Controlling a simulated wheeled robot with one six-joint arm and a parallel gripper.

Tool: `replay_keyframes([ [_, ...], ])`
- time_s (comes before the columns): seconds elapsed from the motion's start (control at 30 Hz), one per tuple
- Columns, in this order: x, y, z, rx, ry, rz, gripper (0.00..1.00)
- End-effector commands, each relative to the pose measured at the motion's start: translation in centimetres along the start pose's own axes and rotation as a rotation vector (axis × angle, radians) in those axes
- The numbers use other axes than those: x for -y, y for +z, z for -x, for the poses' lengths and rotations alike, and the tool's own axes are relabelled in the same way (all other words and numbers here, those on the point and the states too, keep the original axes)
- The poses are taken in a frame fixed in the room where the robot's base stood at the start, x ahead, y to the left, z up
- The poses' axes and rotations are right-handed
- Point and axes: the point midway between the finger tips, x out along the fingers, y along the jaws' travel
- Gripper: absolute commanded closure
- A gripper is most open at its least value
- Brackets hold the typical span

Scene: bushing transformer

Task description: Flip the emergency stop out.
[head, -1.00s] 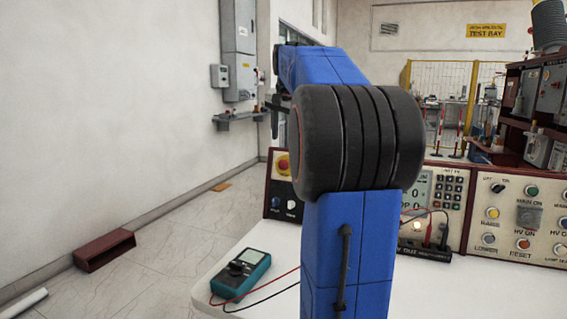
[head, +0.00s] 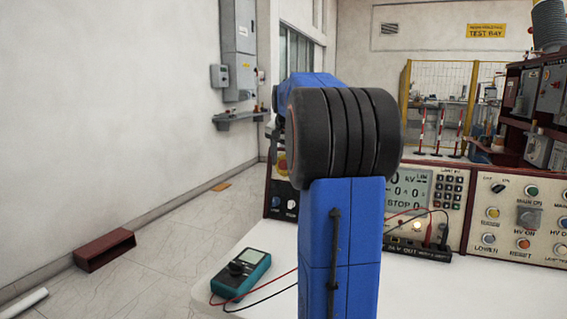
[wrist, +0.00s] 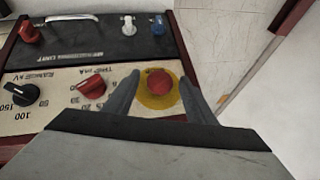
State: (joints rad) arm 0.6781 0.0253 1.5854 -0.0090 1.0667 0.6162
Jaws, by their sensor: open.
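The emergency stop is a red round button (wrist: 159,82) on a yellow disc, on the cream panel in the wrist view. In the head view it shows in part at the left end of the control desk (head: 281,164), with my arm covering some of it. My gripper (wrist: 157,92) is open, with one finger on each side of the button. I cannot tell whether the fingers touch it. In the head view my gripper is mostly hidden behind my arm.
A red knob (wrist: 92,87) and a black knob (wrist: 20,94) sit left of the button. The black unit (wrist: 97,40) lies beyond. A teal multimeter (head: 241,274) with leads lies on the white table (head: 225,302). The keypad and display panel (head: 410,188) stand right of my arm.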

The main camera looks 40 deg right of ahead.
Motion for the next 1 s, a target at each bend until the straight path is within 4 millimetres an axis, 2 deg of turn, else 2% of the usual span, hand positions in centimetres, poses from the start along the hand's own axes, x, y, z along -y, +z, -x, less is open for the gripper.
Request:
replay_keyframes([
  [0.13,0.0,0.0,0.0,0.0,0.0,0.0,0.5],
  [0.3,0.0,0.0,0.0,0.0,0.0,0.0,0.9],
  [0.33,0.0,0.0,0.0,0.0,0.0,0.0,0.97],
  [0.37,0.0,0.0,0.0,0.0,0.0,0.0,1.0],
  [0.63,0.0,1.0,0.8,0.0,0.0,0.0,1.0],
  [0.87,0.0,1.1,0.8,0.002,0.001,-0.001,1.0],
  [0.9,0.0,1.1,0.8,0.002,0.001,0.0,0.59],
  [0.93,0.0,1.1,0.8,0.002,0.001,0.0,0.52],
  [1.0,0.0,1.0,0.8,0.002,0.001,0.0,0.5],
])
